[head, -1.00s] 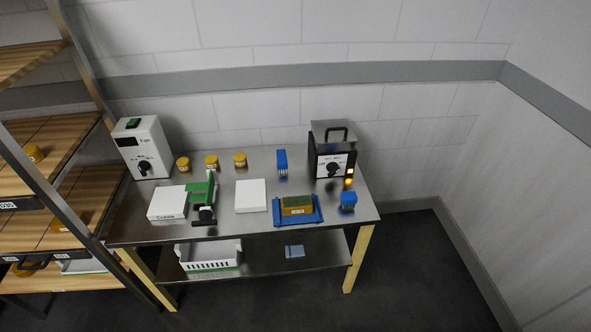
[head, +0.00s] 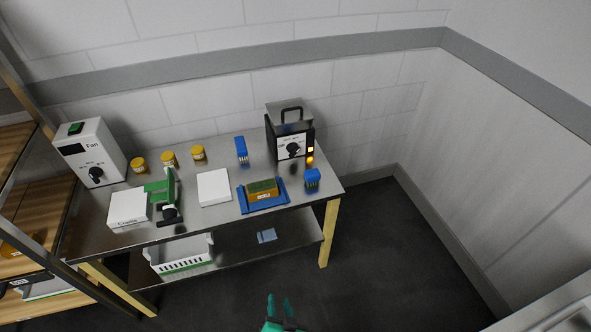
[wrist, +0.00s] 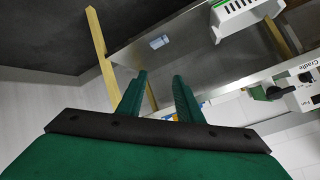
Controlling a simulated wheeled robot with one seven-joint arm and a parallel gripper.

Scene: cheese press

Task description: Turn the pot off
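The pot (head: 284,128) is a dark box with a metal lid and a black handle, standing at the back right of the steel table. Its white front panel carries a black knob (head: 293,149). Beside the panel are a pale light and a glowing orange light (head: 310,160). My gripper (head: 278,303) is green and shows at the bottom of the head view, in front of the table and well apart from the pot. In the wrist view its two fingers (wrist: 160,95) stand apart with nothing between them. The knob's exact setting is too small to read.
The steel table (head: 200,225) also holds a blue tray (head: 281,199) with a green-topped block, blue brushes (head: 312,179), white boxes (head: 214,187), yellow-lidded jars and a Fan box (head: 92,152). A white basket (head: 182,256) sits on the lower shelf. The floor right of the table is clear.

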